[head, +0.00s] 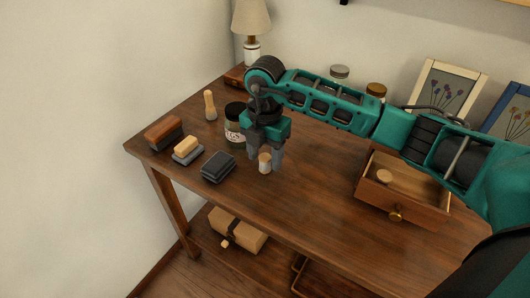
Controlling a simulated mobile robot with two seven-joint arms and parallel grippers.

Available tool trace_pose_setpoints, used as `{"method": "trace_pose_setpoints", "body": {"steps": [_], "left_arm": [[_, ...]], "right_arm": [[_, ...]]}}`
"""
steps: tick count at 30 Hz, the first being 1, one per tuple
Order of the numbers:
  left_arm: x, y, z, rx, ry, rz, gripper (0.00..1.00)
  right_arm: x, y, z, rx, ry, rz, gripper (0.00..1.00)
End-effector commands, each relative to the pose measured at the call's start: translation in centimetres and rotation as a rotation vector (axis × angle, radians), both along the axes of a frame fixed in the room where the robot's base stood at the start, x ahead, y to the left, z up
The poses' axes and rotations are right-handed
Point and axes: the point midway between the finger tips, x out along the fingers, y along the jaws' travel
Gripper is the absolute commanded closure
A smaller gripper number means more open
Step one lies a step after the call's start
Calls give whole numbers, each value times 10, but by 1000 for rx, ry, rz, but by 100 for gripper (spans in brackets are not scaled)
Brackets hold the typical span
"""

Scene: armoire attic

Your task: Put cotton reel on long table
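A cotton reel (265,164), small with pale wooden ends, sits upright between the fingers of my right gripper (265,161). The fingers come down from above and appear to touch the reel on both sides. The reel is at or just above the top of the long brown wooden table (310,205), near the middle. I cannot tell whether its base rests on the wood. My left gripper is not in view.
On the table's left are brushes (163,132), a soap on a dish (187,149), a dark block (218,167), a wooden-handled item (210,105) and a jar (235,125). A lamp (251,30) and frames (447,90) stand behind. An open drawer box (407,199) holds a pale round piece.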

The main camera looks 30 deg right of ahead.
Motion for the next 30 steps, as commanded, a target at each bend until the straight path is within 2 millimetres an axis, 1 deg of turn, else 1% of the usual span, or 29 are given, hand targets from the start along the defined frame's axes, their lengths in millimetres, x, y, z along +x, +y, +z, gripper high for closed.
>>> {"method": "trace_pose_setpoints", "body": {"steps": [5, 9, 11, 14, 18, 21, 25, 27, 30], "left_arm": [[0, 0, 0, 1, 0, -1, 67], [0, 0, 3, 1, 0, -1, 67], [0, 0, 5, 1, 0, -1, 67], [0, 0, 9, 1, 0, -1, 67], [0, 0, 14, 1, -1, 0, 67], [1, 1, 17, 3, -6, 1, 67], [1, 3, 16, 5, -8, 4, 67], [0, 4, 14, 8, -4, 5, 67], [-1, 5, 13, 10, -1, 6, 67]], "right_arm": [[0, 0, 0, 0, 0, 0, 46], [1, 0, 9, 1, -3, 0, 46], [1, 0, 18, 0, -4, 0, 46], [1, 0, 38, 0, -4, 1, 46], [1, 0, 70, 1, -6, -1, 46], [1, 0, 90, 0, -4, 0, 46], [0, 0, 110, 0, -2, 0, 46], [0, 0, 117, 0, -2, -1, 46], [0, 0, 122, 0, -1, 0, 46]]}}
